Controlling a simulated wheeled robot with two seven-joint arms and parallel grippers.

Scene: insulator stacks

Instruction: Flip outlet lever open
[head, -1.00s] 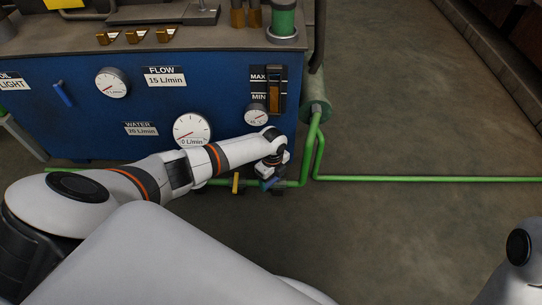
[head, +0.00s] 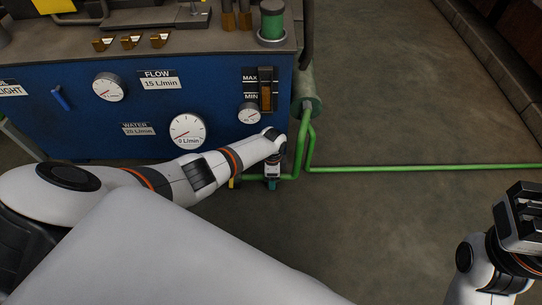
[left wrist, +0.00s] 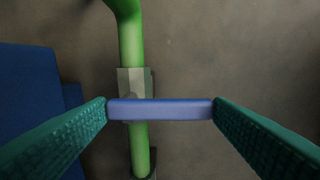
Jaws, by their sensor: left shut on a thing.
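The blue lever (left wrist: 185,110) sits on the pale metal valve body (left wrist: 132,82) of the green pipe (left wrist: 131,40). In the left wrist view it lies straight across the pipe, end to end between my two teal finger pads. My left gripper (left wrist: 160,109) is shut on it. In the head view my left gripper (head: 272,184) points down at the low green pipe (head: 300,155), beside the blue machine; the lever itself is hidden there. My right gripper (head: 519,216) is at the right edge, away from the machine, and its finger gap is unclear.
The blue machine (head: 50,135) with gauges stands on the left, close to my left arm. A yellow lever (head: 233,182) shows just left of my left gripper, partly hidden by my arm. A green pipe (head: 430,168) runs right along otherwise clear floor.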

